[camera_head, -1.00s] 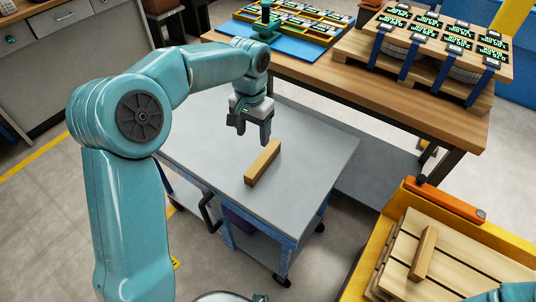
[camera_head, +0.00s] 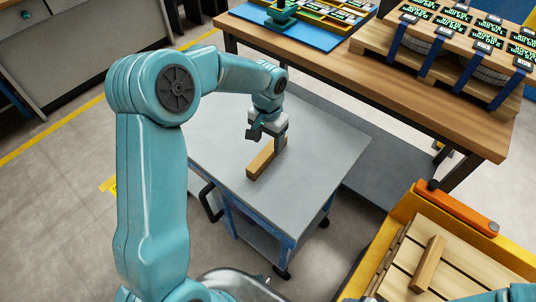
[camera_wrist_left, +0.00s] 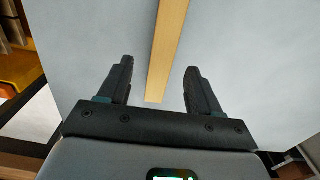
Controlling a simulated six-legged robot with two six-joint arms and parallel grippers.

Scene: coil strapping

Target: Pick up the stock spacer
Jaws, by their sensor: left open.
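The stock spacer, a plain wooden bar (camera_head: 259,166), lies flat on the grey top of a cart (camera_head: 317,163). My left gripper (camera_head: 268,142) is open and points down over the far part of the bar, hiding some of it. In the left wrist view, the bar (camera_wrist_left: 167,45) runs between the two spread fingers (camera_wrist_left: 159,66), with a gap on each side. Whether the fingertips are down at the bar's height, I cannot tell. My right gripper is out of view.
A second wooden bar (camera_head: 428,262) lies on a slatted pallet (camera_head: 460,262) in a yellow frame at lower right. A wooden bench (camera_head: 400,108) with strapped stock stands behind the cart. The cart top around the bar is clear.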

